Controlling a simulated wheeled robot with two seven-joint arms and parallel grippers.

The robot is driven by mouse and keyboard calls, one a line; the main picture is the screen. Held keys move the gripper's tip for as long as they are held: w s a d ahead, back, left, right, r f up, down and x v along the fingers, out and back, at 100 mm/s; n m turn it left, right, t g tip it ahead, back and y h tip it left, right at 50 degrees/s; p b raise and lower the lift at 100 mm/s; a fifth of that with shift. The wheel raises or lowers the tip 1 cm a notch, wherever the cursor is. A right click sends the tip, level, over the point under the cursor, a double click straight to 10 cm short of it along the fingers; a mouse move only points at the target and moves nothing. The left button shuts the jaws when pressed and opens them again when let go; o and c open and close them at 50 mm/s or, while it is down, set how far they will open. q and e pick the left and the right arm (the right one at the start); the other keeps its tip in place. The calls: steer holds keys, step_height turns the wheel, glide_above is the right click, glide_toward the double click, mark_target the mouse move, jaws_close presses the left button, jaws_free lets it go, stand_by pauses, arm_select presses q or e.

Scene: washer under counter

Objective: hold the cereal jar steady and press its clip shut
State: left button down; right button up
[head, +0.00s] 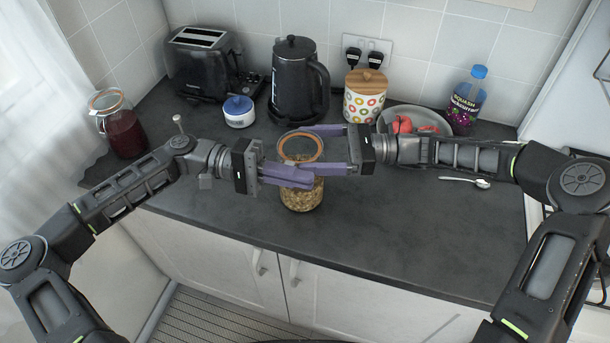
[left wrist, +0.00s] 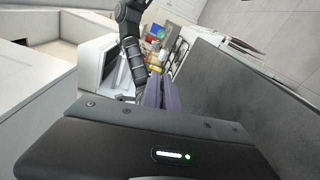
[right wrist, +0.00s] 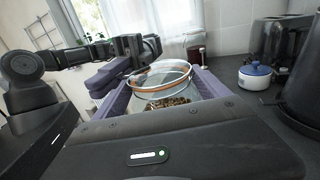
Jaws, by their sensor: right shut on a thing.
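The cereal jar (head: 302,194) is clear glass with an orange ring at its lid and flakes inside. It stands upright on the dark counter and also shows in the right wrist view (right wrist: 168,88). My right gripper (head: 308,149) is shut on the jar from the right, one finger behind it and one in front. My left gripper (head: 311,180) has its fingers together, with its tips in front of the jar's upper part. Whether they touch the jar I cannot tell. The lid lies over the jar's mouth. The clip is not clearly visible; the fingers cover that side.
Behind are a black toaster (head: 201,65), a kettle (head: 298,80), a blue-lidded pot (head: 239,112), a dotted canister (head: 364,98) and a plate (head: 446,130). A red-filled jar (head: 122,128) stands left. A spoon (head: 466,181) lies right. The front right counter is clear.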

arm_select(q)
steer(key=shift+s+f+m, duration=0.1)
steer(key=shift+s+m, duration=0.05)
steer(key=shift+m, duration=0.45)
stand_by(0.7)
steer(key=shift+f+m+g+h, duration=0.2)
steer(key=shift+f+m, duration=0.5)
steer(key=shift+m, duration=1.2)
steer(key=shift+f+m+g+h, duration=0.2)
steer(key=shift+f+m, duration=0.45)
steer(key=shift+m, duration=1.25)
steer(key=shift+f+m+g+h, duration=0.2)
steer(key=shift+f+m, duration=0.5)
steer(key=shift+m, duration=1.2)
steer(key=c, duration=1.6)
jaws_free()
steer(key=shift+f, duration=0.15)
